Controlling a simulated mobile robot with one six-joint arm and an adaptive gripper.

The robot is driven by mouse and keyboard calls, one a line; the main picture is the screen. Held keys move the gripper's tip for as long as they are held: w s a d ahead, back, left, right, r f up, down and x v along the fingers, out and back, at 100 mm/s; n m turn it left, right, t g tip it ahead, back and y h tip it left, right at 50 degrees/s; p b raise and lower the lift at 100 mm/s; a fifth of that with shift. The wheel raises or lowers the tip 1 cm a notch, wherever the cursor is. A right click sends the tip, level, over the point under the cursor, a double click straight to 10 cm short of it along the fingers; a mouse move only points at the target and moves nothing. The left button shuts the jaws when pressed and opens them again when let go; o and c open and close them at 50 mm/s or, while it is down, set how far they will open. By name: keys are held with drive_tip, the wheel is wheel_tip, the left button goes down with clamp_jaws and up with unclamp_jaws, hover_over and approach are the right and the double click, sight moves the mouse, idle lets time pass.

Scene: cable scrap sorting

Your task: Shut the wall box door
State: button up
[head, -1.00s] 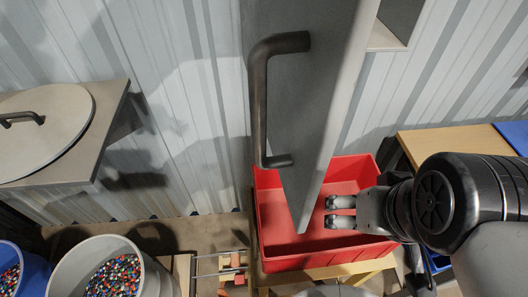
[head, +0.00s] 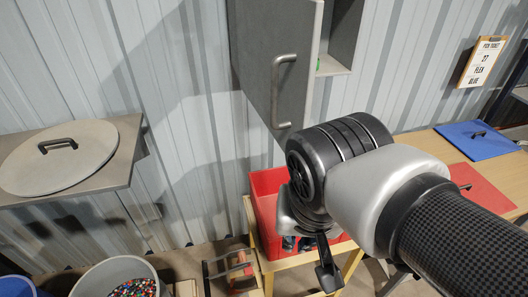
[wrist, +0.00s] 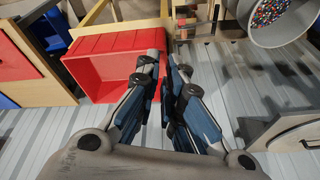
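The grey wall box door (head: 262,70) hangs at the top middle of the head view. It stands open to the left of the wall box (head: 343,45), whose inside shows on the right. A grey bar handle (head: 283,90) is on the door's face. My gripper (head: 308,258) is below the door and box, pointing down in front of the red bin, well apart from the handle. In the wrist view my gripper (wrist: 166,75) shows two blue-padded fingers with a narrow gap and nothing held between them. The wrist view does not show the door.
A red bin (head: 266,190) stands on a wooden stand under the door. A grey shelf with a round lid (head: 57,155) is at left. A bucket of coloured granules (head: 105,275) is at lower left. A blue panel (head: 470,140) lies on the wooden table at right.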

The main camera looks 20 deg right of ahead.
drive_tip(key=w+a+r+m+p, duration=0.1)
drive_tip(key=w+r+m+p, duration=0.1)
drive_tip(key=r+p, duration=0.1)
drive_tip(key=w+a+r+m+g+h+p, duration=0.1)
drive_tip(key=w+r+m+p, duration=0.1)
drive_tip(key=r+p, duration=0.1)
drive_tip(key=w+a+r+m+g+p, duration=0.1)
drive_tip(key=w+r+m+p, duration=0.1)
drive_tip(key=r+m+p, duration=0.1)
drive_tip(key=shift+w+a+r+h+p, duration=0.15)
drive_tip(key=shift+r+h+p, duration=0.25)
drive_tip(key=shift+r, duration=0.3)
clamp_jaws()
drive_tip(key=w+a+r+m+h+p, duration=0.2)
drive_tip(key=w+a+r+m+p, duration=0.2)
drive_tip(key=m+p, duration=0.15)
drive_tip(key=w+d+f+p, duration=0.1)
drive_tip(key=d+f, duration=0.6)
drive_tip(key=f, duration=0.2)
drive_tip(key=shift+d+f+g, duration=0.2)
drive_tip(key=shift+d+g, duration=0.1)
drive_tip(key=shift+g, duration=0.1)
drive_tip(key=shift+w+d+m, duration=0.1)
drive_tip(key=shift+m, duration=0.15)
